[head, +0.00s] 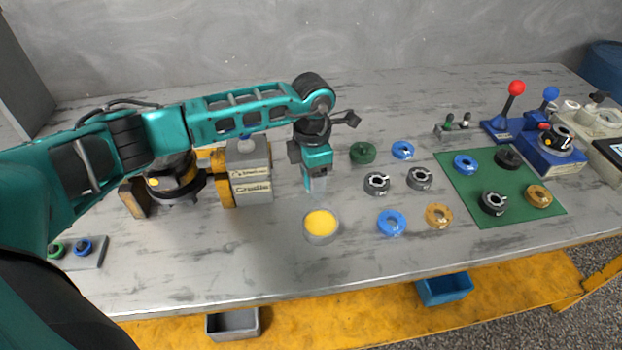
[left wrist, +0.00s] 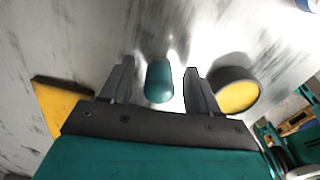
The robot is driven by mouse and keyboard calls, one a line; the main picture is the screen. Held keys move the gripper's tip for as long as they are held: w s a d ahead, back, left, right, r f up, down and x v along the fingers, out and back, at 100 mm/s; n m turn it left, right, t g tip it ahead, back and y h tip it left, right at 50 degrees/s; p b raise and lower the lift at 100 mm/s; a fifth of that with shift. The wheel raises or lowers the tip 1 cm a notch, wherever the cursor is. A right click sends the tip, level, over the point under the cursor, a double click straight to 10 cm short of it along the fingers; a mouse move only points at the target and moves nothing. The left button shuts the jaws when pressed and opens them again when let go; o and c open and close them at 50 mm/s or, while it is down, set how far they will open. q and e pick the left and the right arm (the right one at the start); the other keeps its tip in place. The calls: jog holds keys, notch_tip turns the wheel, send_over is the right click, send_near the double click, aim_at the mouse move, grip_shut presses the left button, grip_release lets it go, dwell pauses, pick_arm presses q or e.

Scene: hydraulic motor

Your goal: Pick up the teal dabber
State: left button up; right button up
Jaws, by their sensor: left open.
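The teal dabber (left wrist: 159,80) shows in the left wrist view as a short rounded teal cylinder. It stands between the two dark fingers of my left gripper (left wrist: 158,85), with a gap visible on each side. My left gripper also shows in the head view (head: 316,184), pointing down over the table just behind the dish of yellow. It is open and holds nothing. In the head view the gripper mostly hides the dabber, and I cannot clearly separate the two. My right gripper is not in view.
A round dish with yellow filling (head: 321,224) stands close by, also right of the fingers in the left wrist view (left wrist: 238,95). A grey motor block with yellow clamps (head: 250,172) is left. Several rings lie right, some on a green mat (head: 468,206).

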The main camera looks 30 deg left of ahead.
pick_arm(q)
jog(key=shift+f, duration=0.2)
grip_shut()
dwell(0.5)
jog(key=shift+r, duration=0.1)
